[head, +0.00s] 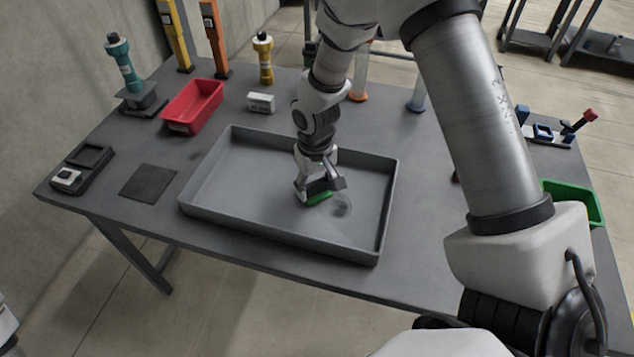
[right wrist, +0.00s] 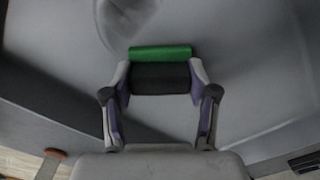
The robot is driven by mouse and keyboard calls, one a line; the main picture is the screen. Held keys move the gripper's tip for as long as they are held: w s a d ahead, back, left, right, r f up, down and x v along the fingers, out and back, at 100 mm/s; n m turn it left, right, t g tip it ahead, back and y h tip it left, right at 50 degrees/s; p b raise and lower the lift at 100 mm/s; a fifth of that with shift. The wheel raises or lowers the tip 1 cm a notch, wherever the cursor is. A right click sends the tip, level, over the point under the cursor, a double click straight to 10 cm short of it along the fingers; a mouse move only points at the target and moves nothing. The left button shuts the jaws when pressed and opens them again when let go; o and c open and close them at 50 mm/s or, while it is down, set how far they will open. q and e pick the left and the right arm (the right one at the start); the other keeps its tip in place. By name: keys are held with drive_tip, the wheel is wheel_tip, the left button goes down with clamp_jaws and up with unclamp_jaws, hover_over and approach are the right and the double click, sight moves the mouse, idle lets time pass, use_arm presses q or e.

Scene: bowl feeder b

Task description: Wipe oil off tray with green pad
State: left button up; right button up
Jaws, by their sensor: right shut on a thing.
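A grey rectangular tray (head: 270,228) with low walls lies on the table. My right gripper (head: 320,190) is inside the tray, shut on the green pad (head: 319,198). The pad has a green face and a dark upper part, and it also shows in the right wrist view (right wrist: 160,53), held between the two fingers (right wrist: 160,78). A dark, smeared oil spot (head: 341,204) lies on the tray floor just right of the pad; it shows beyond the pad in the right wrist view (right wrist: 124,20). I cannot tell whether the pad touches the floor. My left gripper is not in view.
A red bin (head: 193,106), a small white box (head: 261,103) and a yellow bottle-like tool (head: 263,58) stand behind the tray. A dark mat (head: 149,184) and a black device (head: 82,168) lie left. A green bin (head: 573,203) stands right, partly behind my arm.

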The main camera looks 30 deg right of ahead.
sight(317, 184)
drive_tip(key=shift+w+r+p, duration=0.25)
drive_tip(key=shift+r+p, duration=0.15)
drive_tip(key=shift+r, duration=0.85)
drive_tip(key=shift+s+d+r+p, duration=0.1)
drive_tip(key=shift+s+r+p, duration=0.1)
drive_tip(key=shift+r+p, duration=0.4)
drive_tip(key=shift+s+r+p, duration=0.2)
drive_tip(key=shift+r+p, duration=0.3)
drive_tip(key=shift+r, duration=0.1)
drive_tip(key=shift+w+r+p, duration=0.2)
drive_tip(key=shift+r+p, duration=0.85)
drive_tip(key=shift+p, duration=0.05)
drive_tip(key=shift+s+r+p, duration=0.1)
drive_tip(key=shift+r+p, duration=0.4)
drive_tip(key=shift+r, duration=0.15)
drive_tip(key=shift+f, duration=0.1)
